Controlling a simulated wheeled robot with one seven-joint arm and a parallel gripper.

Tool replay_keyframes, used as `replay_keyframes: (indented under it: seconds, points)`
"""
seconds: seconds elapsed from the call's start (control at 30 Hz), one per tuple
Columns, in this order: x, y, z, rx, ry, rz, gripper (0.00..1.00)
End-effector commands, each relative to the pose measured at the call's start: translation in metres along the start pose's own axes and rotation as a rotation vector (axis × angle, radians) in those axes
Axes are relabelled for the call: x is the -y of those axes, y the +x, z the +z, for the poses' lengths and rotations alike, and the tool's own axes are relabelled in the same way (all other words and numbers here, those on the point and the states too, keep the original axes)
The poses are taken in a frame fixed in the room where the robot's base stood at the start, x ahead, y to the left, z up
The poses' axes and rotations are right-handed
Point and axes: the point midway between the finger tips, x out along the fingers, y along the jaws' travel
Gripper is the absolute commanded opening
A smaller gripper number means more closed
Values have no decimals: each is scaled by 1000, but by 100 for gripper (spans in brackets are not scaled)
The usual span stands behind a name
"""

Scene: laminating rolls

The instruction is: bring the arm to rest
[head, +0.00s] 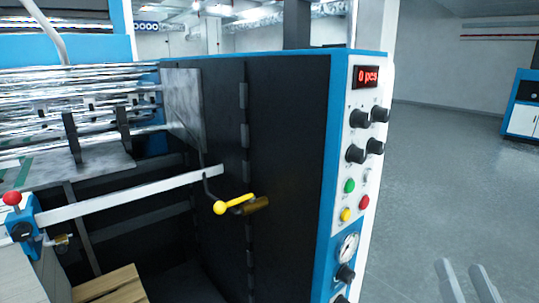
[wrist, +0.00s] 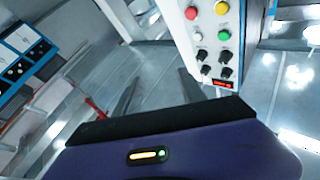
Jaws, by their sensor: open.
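My gripper (head: 463,268) shows at the bottom right of the head view, with its two grey fingers apart and nothing between them. It is over the grey floor, to the right of the machine's control panel (head: 359,150), and does not touch it. In the wrist view my gripper (wrist: 155,82) also has its two fingers apart and empty. The control panel appears upside down beyond the fingers in that view. The rest of my arm is out of the head view.
The dark laminating machine (head: 290,150) fills the middle, with a yellow-handled lever (head: 233,204) jutting from its side. Metal rollers (head: 80,95) are at left, above a wooden pallet (head: 108,287). A blue-and-white cabinet (head: 523,105) stands at far right. The floor (head: 450,170) between is clear.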

Motion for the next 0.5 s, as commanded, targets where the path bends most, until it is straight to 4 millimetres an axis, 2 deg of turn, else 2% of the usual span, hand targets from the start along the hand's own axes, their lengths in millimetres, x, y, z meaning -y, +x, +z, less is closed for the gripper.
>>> replay_keyframes:
  seconds: [0.03,0.2,0.5]
  points:
    - [1,-20,14,25,-18,7,48]
    - [6,-80,41,82,-85,12,48]
    - [23,-188,72,235,-186,-31,48]
